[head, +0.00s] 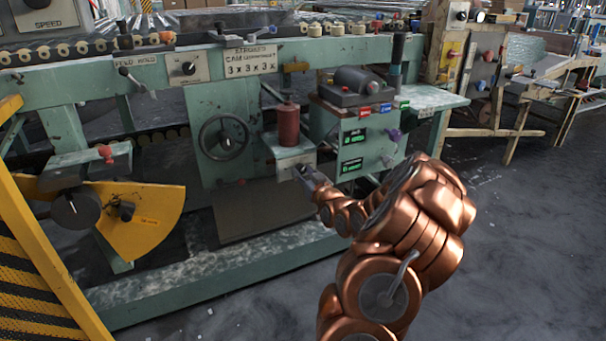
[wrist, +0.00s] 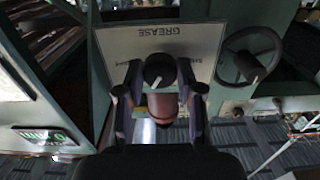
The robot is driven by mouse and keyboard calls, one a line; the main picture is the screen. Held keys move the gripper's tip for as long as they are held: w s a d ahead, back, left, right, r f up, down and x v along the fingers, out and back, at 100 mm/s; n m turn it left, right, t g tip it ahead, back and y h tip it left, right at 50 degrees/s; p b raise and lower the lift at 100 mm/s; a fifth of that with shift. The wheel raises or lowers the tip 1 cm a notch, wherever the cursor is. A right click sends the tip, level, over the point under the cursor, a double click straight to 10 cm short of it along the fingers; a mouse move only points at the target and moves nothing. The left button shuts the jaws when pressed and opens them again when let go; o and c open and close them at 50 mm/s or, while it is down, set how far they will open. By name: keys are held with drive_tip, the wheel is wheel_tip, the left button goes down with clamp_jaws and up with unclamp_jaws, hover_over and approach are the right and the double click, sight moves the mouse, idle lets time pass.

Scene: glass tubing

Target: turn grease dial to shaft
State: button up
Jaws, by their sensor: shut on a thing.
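The grease dial (wrist: 159,68) is a round black knob with a white pointer mark. It sits on a pale plate (wrist: 203,40) lettered GREASE, which appears upside down in the wrist view. The pointer slants toward the lower left there. Smaller lettering on both sides of the knob is partly covered and too small to read. My gripper (wrist: 160,76) is shut on the dial, one finger on each side. In the head view my gripper (head: 303,174) is at the small pale box (head: 288,160) on the green machine; the dial cannot be made out there.
A dark red cylinder (head: 288,125) stands just above the box; it shows close behind the fingers in the wrist view (wrist: 163,106). A handwheel (head: 223,137) is to the left. A green panel with lit displays (head: 354,138) is to the right. Open floor (head: 480,260) lies at right.

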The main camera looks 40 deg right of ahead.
drive_tip(key=shift+r+p, duration=0.1)
drive_tip(key=shift+p, duration=0.3)
drive_tip(key=shift+r+m+p, duration=0.15)
drive_tip(key=shift+m+p, duration=0.55)
drive_tip(key=shift+p, duration=0.15)
drive_tip(key=m+p, duration=0.3)
drive_tip(key=p, duration=0.1)
drive_tip(key=shift+w+r, duration=0.1)
drive_tip(key=m+p, duration=0.3)
drive_tip(key=shift+a+m, duration=0.1)
drive_tip(key=shift+m, duration=0.3)
drive_tip(key=shift+f+m+p, duration=0.25)
drive_tip(key=shift+m+p, duration=0.85)
drive_tip(key=shift+m, duration=0.6)
drive_tip(key=o, duration=1.2)
drive_tip(key=shift+c, duration=0.2)
